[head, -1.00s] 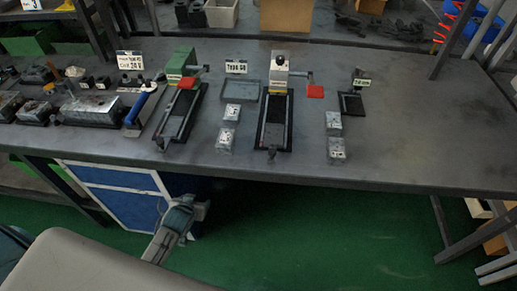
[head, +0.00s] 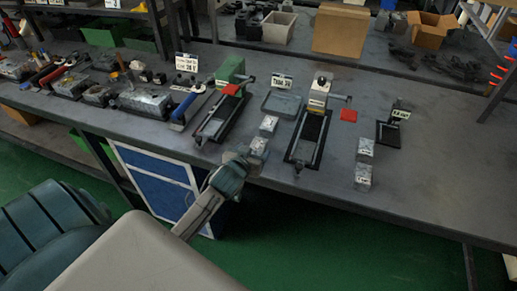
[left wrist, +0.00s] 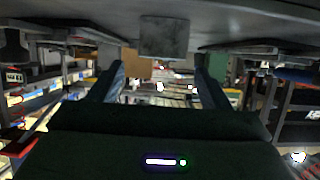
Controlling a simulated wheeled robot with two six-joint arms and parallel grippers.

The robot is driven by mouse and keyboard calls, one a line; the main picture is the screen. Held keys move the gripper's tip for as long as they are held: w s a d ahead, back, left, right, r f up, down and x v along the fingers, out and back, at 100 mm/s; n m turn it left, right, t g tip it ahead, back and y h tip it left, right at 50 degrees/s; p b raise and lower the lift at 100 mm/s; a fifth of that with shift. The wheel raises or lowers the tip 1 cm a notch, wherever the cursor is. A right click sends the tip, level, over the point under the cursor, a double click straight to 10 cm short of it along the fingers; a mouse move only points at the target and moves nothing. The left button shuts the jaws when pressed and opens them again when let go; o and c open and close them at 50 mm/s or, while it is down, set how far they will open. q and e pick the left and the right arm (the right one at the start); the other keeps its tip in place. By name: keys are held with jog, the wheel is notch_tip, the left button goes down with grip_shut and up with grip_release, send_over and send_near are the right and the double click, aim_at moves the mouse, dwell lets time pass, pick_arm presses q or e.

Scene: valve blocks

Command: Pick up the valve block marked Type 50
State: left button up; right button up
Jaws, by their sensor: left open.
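Two small grey valve blocks stand in a row in front of a shallow tray (head: 282,104) with a "Type 50" sign (head: 282,80): a rear block (head: 269,124) and a front block (head: 259,146). Two more grey blocks, a rear one (head: 366,147) and a front one (head: 363,175), stand further right. My left gripper (head: 244,157) is at the table's front edge, close to the front block of the left pair and partly overlapping it. In the left wrist view, the open fingers (left wrist: 161,80) are empty, with a grey block (left wrist: 163,37) ahead between them. My right gripper is out of view.
A black fixture with a grey clamp (head: 310,135) stands right of the left pair. A green clamp fixture (head: 222,112) stands to the left. A red pad (head: 348,114) and a small black stand (head: 390,132) are further right. The table's right front is clear.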

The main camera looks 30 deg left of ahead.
aim_at(258, 145)
pick_arm(q)
jog(key=shift+p+x, duration=0.75)
jog(key=shift+x, duration=2.15)
jog(key=shift+s+f, duration=0.1)
jog(key=c, duration=1.2)
jog(key=shift+c, duration=0.7)
